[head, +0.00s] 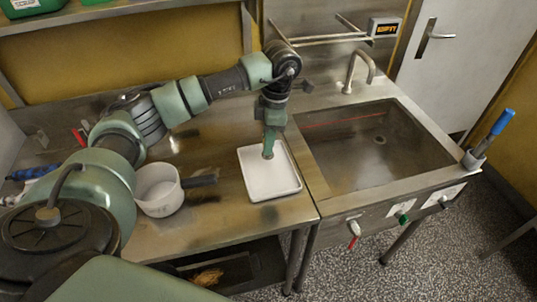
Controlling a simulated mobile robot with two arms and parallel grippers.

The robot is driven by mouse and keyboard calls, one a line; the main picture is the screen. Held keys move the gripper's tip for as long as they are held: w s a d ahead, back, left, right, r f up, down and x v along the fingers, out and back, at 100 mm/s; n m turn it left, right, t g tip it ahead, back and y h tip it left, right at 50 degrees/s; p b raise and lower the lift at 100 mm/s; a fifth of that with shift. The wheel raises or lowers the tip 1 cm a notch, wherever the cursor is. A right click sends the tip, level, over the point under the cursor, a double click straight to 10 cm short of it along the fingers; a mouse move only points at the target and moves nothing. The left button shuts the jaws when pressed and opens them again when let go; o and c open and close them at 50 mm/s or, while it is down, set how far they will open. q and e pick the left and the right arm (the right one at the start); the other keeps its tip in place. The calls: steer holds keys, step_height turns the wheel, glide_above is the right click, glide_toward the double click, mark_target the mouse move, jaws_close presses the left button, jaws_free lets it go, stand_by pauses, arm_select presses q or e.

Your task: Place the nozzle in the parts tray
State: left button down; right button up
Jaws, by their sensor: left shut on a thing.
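The parts tray (284,188) is a white, shallow rectangular tray on the steel worktop, left of the sink. My left gripper (269,148) points down over the tray's far part. It is shut on the nozzle (268,156), a small dark piece mostly hidden at the fingertips. I cannot tell whether the nozzle touches the tray floor. The rest of the tray looks empty. My right gripper is not in view.
A white pot (158,190) with a dark handle stands left of the tray, the handle pointing toward it. A sink (350,150) with a tap (360,68) lies to the right. A blue-handled brush (501,123) stands at the sink's right edge.

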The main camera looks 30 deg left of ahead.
mark_target(268, 157)
arm_select(q)
step_height(268, 157, down, 3)
steer(key=shift+r, duration=0.15)
step_height(268, 157, down, 4)
steer(key=shift+r+p, duration=0.15)
steer(key=shift+p, duration=0.5)
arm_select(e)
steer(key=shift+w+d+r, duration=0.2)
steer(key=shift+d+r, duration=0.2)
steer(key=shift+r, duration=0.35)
arm_select(q)
steer(key=shift+f, duration=0.2)
steer(key=c, duration=1.2)
jaws_free()
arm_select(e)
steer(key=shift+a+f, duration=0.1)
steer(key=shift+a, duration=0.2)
arm_select(q)
steer(key=shift+r, duration=0.15)
